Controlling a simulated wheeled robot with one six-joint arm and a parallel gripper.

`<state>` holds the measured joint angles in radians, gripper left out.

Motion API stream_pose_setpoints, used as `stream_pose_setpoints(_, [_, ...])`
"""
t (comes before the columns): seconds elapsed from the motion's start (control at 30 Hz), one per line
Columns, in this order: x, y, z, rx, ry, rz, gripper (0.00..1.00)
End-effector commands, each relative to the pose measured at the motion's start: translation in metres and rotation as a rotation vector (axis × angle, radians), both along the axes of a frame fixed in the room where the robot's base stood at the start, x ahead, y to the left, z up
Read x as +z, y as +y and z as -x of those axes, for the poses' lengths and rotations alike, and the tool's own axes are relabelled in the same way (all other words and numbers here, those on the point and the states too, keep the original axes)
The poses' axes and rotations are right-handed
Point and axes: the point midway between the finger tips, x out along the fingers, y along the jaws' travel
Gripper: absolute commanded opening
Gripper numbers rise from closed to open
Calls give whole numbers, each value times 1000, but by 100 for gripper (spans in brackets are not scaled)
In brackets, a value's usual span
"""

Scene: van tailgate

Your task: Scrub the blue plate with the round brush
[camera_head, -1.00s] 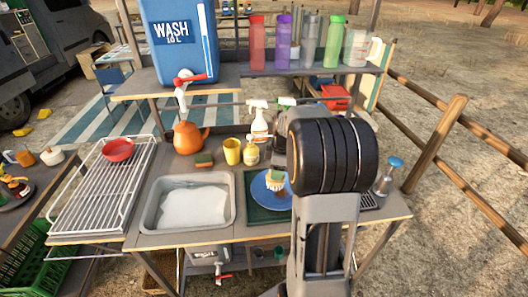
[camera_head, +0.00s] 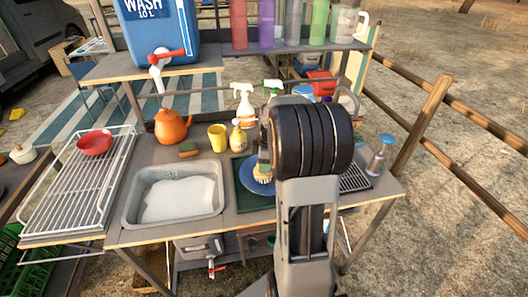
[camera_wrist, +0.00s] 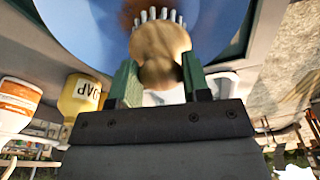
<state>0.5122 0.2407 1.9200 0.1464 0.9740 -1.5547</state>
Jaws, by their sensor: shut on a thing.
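The blue plate (camera_head: 249,187) lies on a dark green mat right of the sink, partly hidden by my arm. My gripper (camera_wrist: 160,78) is shut on the round brush (camera_wrist: 158,45), its fingers on both sides of the tan wooden body. The brush also shows over the plate in the head view (camera_head: 262,172), with its pale bristles facing the plate. In the wrist view a brown patch shows on the plate (camera_wrist: 75,25) behind the bristles. I cannot tell whether the bristles touch the plate.
A sink basin (camera_head: 131,207) with white suds is left of the mat. Behind stand a soap bottle (camera_head: 238,141), yellow cup (camera_head: 217,138), sponge (camera_head: 188,149), orange kettle (camera_head: 171,127) and spray bottle (camera_head: 244,106). A blue-topped dispenser (camera_head: 379,158) stands at right.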

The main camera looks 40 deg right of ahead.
Motion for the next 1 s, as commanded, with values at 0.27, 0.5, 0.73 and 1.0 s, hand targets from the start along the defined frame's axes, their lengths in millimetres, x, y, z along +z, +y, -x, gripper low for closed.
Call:
stream_pose_setpoints(0.27, [-15, -14, 1, 0, 2, -1, 17])
stream_pose_setpoints(0.5, [-15, -22, 1, 5, 1, -1, 17])
stream_pose_setpoints(0.73, [-15, -31, 2, 5, 1, -1, 17])
stream_pose_setpoints(1.0, [-15, -28, 5, -12, 1, -1, 17])
